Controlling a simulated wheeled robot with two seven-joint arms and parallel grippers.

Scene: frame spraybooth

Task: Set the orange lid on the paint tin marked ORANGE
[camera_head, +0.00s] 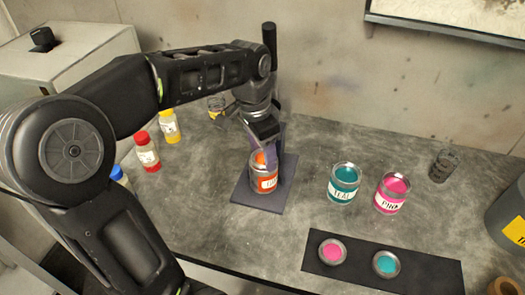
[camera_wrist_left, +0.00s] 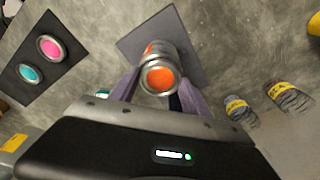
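The tin marked ORANGE (camera_head: 267,184) stands upright on a dark square plate (camera_head: 246,192), its label facing me. My left gripper (camera_head: 264,152) reaches down over it from above. In the left wrist view its purple fingers (camera_wrist_left: 157,88) are closed in on both sides of the orange lid (camera_wrist_left: 160,79), a disc with a silver rim. The lid is at the tin's mouth, and the tin (camera_wrist_left: 148,50) shows behind it. In the head view the lid is mostly hidden by the fingers; I cannot tell whether it touches the rim. My right gripper is not in view.
A teal tin (camera_head: 343,184) and a pink tin (camera_head: 392,193) stand right of the plate. A black mat (camera_head: 432,274) holds a pink lid (camera_head: 332,251) and a teal lid (camera_head: 386,264). Red-capped (camera_head: 147,151) and yellow (camera_head: 169,127) bottles stand left. A dark jar (camera_head: 444,163) is far right.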

